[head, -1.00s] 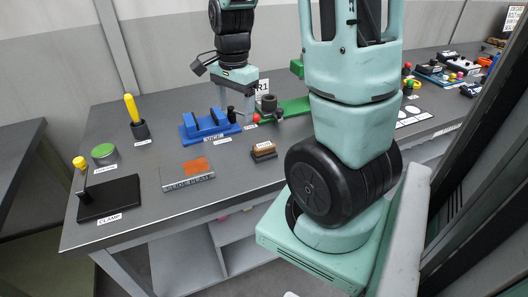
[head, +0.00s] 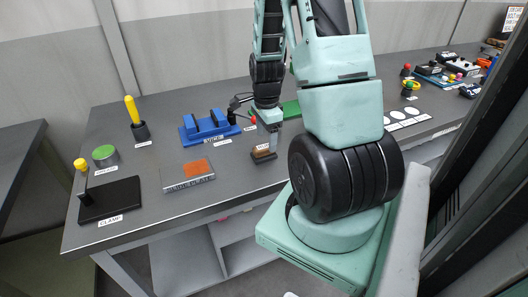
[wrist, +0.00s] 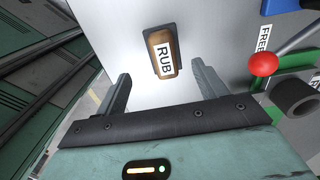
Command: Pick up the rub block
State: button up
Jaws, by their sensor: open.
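The rub block (head: 263,154) is a small brown block on a dark base, lying on the grey bench near its front edge. In the wrist view the rub block (wrist: 161,53) shows its white RUB label and lies ahead of and between my fingers. My gripper (wrist: 160,80) is open and empty, with one finger on each side of the picture. In the head view my gripper (head: 270,142) is just above and beside the block, partly covering it. I cannot tell the exact gap between them.
A blue fixture (head: 209,127) stands to the left of the block, and a plate with an orange patch (head: 196,168) lies to the front left. In the wrist view a lever with a red ball (wrist: 263,64) and a dark cylinder (wrist: 295,95) stand close on the right.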

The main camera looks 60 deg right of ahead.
aim_at(265, 146)
jog(key=shift+w+d+f+p, duration=0.15)
jog(key=shift+f+p, duration=0.2)
jog(key=shift+f, duration=1.05)
jog(key=shift+w+d+f+p, duration=0.15)
jog(key=shift+f+p, duration=0.15)
jog(key=shift+f, duration=1.1)
jog(key=c, duration=1.1)
